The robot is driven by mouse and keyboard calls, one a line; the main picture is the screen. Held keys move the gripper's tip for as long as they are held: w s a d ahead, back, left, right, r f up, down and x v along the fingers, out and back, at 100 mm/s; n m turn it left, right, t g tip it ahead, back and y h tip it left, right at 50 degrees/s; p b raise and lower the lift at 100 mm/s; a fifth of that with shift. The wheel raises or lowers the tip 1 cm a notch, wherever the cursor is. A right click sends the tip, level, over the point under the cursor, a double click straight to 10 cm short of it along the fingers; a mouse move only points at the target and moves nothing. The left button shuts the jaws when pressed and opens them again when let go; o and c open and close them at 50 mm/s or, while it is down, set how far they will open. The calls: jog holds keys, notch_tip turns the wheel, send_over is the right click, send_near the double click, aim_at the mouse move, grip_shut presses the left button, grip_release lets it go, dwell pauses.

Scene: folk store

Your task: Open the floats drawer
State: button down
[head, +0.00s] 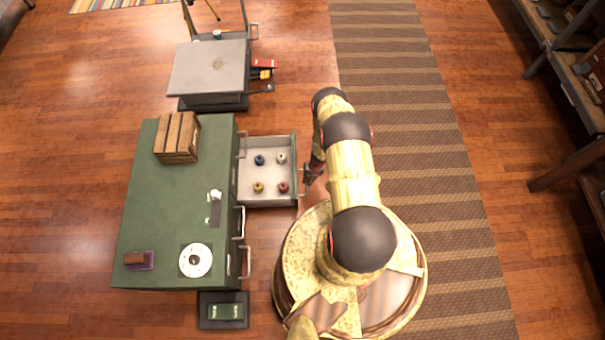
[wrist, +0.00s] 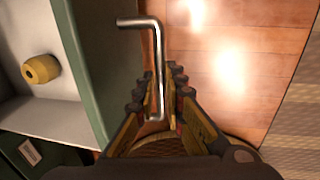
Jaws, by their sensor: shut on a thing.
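The drawer (head: 268,200) stands pulled out from the green cabinet (head: 150,215), toward my base. Several small round spool-like items in blue, white, yellow and red lie on its pale floor. My gripper (head: 309,176) is at the drawer's front. In the wrist view, my gripper (wrist: 160,90) is shut on the bent metal drawer handle (wrist: 157,45), with a finger on each side of the bar. The green drawer front (wrist: 82,70) is just left of the fingers, and a yellow item (wrist: 41,69) shows inside. I can read no drawer label.
A wooden crate (head: 177,137) and a white disc (head: 195,260) sit on the cabinet top. Other handles (head: 240,222) stick out along the cabinet's front. A grey-topped cart (head: 207,68) stands behind. A striped runner (head: 400,100) covers clear floor to the right.

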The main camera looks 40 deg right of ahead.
jog(key=shift+s+d, duration=0.15)
jog(key=shift+d, duration=0.1)
jog(key=c, duration=1.9)
grip_release()
jog(key=shift+r, duration=0.15)
jog(key=r, duration=0.3)
jog(key=s+d+r, duration=0.1)
jog(key=r, duration=0.7)
jog(key=shift+s+d+r, duration=0.15)
jog(key=shift+d+r, duration=0.1)
jog(key=shift+d, duration=0.1)
